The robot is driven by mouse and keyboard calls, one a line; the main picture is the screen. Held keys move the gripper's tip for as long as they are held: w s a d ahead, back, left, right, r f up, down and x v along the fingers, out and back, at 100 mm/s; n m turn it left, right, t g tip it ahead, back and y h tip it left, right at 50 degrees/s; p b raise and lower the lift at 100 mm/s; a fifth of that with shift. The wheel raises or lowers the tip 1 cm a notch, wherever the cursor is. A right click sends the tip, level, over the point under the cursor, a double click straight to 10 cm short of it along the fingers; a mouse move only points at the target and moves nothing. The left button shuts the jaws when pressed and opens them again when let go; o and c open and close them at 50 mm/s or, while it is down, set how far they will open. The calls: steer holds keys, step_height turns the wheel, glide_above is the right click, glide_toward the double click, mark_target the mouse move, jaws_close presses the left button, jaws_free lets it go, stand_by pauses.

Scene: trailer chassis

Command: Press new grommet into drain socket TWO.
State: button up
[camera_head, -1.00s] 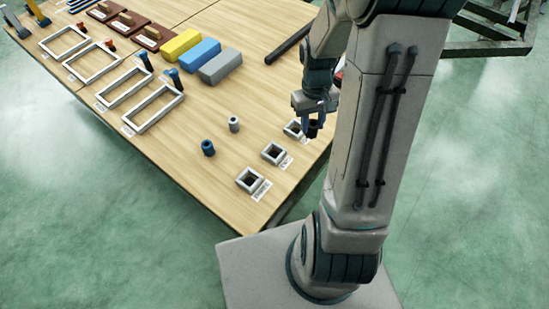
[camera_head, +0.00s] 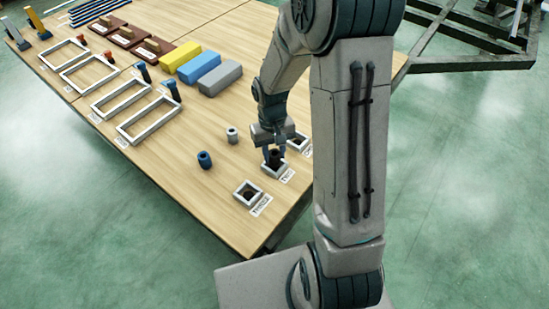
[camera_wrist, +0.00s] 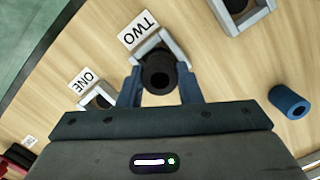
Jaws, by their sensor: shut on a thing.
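My gripper (camera_head: 273,157) is shut on a black grommet (camera_head: 274,157), a short dark cylinder with a hole through it. In the wrist view the grommet (camera_wrist: 158,75) sits between the two fingers of my gripper (camera_wrist: 158,88). It is over the square grey frame of drain socket TWO (camera_wrist: 147,44), beside the TWO label (camera_wrist: 138,30). The socket (camera_head: 275,171) also shows below the grommet in the head view. The grommet hides most of the opening, and I cannot tell whether it is inside or just above it.
Socket ONE (camera_wrist: 96,93) and socket THREE (camera_head: 247,191) flank socket TWO. A blue cylinder (camera_head: 205,159) and a grey cylinder (camera_head: 232,135) stand on the table nearby. White frames (camera_head: 150,119) and coloured blocks (camera_head: 220,79) lie farther left and back.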

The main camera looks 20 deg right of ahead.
steer(key=shift+f, duration=1.05)
steer(key=shift+b, duration=0.3)
steer(key=shift+f, duration=0.2)
steer(key=o, duration=1)
steer(key=shift+c, duration=0.2)
steer(key=shift+r, duration=0.15)
